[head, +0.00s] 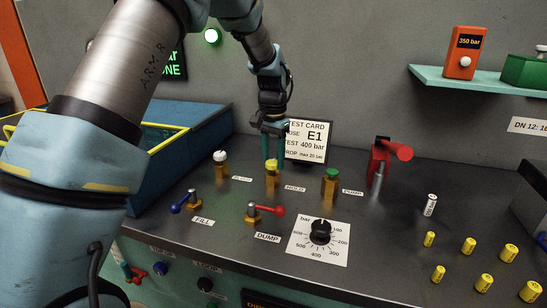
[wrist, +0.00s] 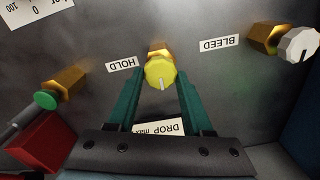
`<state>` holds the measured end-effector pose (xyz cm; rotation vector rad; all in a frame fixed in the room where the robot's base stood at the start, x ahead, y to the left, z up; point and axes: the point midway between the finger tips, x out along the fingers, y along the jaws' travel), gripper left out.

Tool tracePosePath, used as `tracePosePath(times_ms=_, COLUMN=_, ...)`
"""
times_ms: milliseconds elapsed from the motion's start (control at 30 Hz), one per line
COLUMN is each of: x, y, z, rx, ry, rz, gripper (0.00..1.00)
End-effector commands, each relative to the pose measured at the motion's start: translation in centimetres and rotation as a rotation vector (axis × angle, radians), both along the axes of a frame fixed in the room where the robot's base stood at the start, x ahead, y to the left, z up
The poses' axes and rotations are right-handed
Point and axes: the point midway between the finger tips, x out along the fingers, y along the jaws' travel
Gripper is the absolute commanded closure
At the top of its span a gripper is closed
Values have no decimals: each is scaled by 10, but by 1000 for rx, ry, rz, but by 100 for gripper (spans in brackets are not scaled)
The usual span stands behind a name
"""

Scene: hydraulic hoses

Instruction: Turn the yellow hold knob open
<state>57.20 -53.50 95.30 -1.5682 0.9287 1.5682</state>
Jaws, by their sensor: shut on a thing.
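The yellow hold knob (head: 271,165) sits on a brass fitting on the dark bench top, between the white-capped bleed knob (head: 220,157) and the green knob (head: 331,173). My gripper (head: 272,150) reaches down on it from above with its green fingers. In the wrist view the yellow knob (wrist: 160,72) lies between the two fingertips (wrist: 161,80), and the gripper is shut on it. A dark line on the knob's face points toward the gripper's palm. The HOLD label (wrist: 121,65) is beside it.
The test card (head: 308,141) stands just behind my gripper. A red-handled device (head: 380,160) stands to the right. Blue (head: 190,200) and red (head: 268,210) lever valves and a black dial (head: 320,232) are in front. A blue bin (head: 205,130) is at left.

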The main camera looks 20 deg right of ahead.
Motion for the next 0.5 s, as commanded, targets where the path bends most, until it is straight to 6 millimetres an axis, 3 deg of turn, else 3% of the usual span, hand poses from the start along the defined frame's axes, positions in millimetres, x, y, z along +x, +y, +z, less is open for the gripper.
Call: tracePosePath(times_ms=500, x=0, y=0, z=0, rx=0, ry=0, rz=75, gripper=100)
